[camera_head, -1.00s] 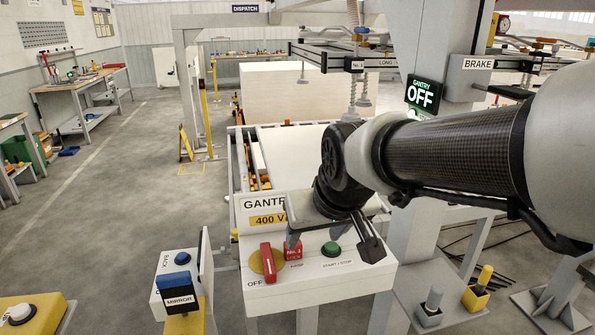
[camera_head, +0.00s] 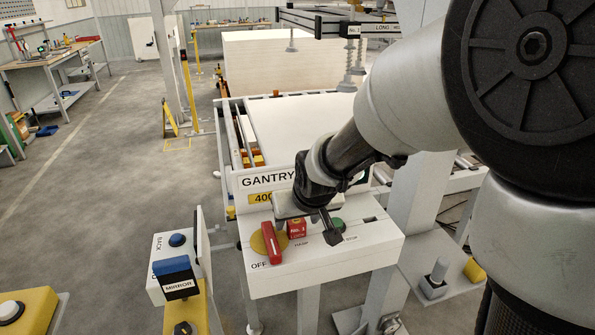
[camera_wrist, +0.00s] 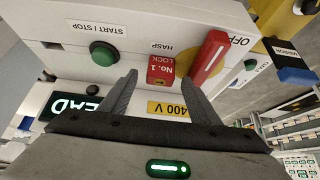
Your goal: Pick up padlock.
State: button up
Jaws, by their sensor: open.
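The padlock is a small red block marked "No. 1 LOCK" (camera_head: 296,228) on the sloped top of the white control box (camera_head: 330,272). It sits just right of the red switch handle (camera_head: 271,243) and its yellow disc. In the wrist view the padlock (camera_wrist: 161,70) shows upside down, between the red handle (camera_wrist: 208,58) and the green button (camera_wrist: 104,54). My gripper (camera_wrist: 159,77) is open and empty. Its two fingers point at the padlock, one on each side in that view; I cannot tell the remaining distance. In the head view my gripper hides part of the green button (camera_head: 338,225).
A mirror stand with a blue top (camera_head: 172,265) and a box with a blue button (camera_head: 177,240) stand left of the control box. The white gantry table (camera_head: 290,130) lies behind. A grey post (camera_head: 412,215) rises to the right. The floor at left is open.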

jog(key=shift+x, duration=1.2)
